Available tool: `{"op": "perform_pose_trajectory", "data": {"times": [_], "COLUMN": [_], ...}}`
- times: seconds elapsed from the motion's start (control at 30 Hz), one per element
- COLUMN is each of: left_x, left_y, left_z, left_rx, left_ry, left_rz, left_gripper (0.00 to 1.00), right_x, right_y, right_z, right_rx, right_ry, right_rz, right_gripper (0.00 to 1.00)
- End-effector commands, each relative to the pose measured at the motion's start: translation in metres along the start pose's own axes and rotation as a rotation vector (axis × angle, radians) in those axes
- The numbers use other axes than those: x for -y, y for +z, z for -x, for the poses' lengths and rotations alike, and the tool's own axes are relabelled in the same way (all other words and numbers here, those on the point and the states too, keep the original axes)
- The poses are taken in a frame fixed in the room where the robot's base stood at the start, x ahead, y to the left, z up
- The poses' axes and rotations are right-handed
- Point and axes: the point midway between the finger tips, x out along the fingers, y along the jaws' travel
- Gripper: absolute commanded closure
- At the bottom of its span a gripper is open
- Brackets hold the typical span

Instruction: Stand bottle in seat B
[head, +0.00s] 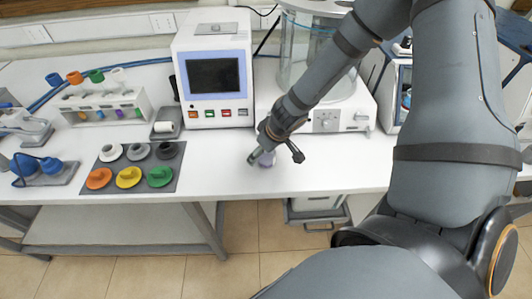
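My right gripper (275,157) reaches down over the front part of the white table. Its two fingers are spread apart. A small pale bluish object (267,160), perhaps a bottle, shows beside the left finger, partly hidden by the gripper. I cannot tell whether they touch. Two items with blue tops (50,165) sit on a grey tray (66,176) at the far left; they may be bottles. No seat marked B can be read. My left gripper is not in view.
A dark mat (135,165) with coloured caps lies left of centre. Behind it stand a white rack (105,108) of coloured-top tubes and a boxy instrument (213,80) with a screen. A glass-chambered machine (330,118) stands behind my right arm. Table between mat and gripper is clear.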

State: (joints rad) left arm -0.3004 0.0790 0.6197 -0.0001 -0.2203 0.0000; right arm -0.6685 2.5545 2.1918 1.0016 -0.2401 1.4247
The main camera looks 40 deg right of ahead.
Motion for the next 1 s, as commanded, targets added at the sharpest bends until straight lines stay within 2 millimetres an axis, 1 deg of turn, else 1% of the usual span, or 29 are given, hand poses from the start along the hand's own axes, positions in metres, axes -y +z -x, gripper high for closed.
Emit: {"op": "perform_pose_trajectory", "data": {"times": [0.03, 0.2, 0.23, 0.7, 0.73, 0.77, 1.0], "left_x": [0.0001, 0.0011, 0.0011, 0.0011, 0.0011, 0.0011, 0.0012], "left_y": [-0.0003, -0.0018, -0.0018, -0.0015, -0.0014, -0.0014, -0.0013], "left_z": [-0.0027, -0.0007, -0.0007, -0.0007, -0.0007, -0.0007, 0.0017], "left_rx": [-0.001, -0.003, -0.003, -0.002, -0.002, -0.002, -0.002], "left_ry": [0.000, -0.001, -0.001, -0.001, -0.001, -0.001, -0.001], "left_rz": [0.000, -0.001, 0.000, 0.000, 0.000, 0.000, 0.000], "left_gripper": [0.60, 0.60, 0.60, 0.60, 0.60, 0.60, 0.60], "right_x": [0.0000, 0.0000, 0.0000, -0.0001, -0.0002, -0.0002, -0.0003], "right_y": [0.0005, -0.0005, -0.0005, -0.0005, -0.0008, -0.0008, -0.0015], "right_z": [-0.0032, -0.0014, -0.0013, -0.0013, -0.0011, -0.0011, 0.0011], "right_rx": [0.000, 0.000, 0.000, -0.001, -0.001, -0.001, -0.001], "right_ry": [0.000, 0.000, 0.000, 0.000, 0.000, 0.000, 0.000], "right_rz": [0.001, -0.001, -0.001, -0.001, -0.001, -0.001, -0.001], "right_gripper": [0.21, 0.21, 0.23, 0.87, 0.88, 0.94, 0.95]}}
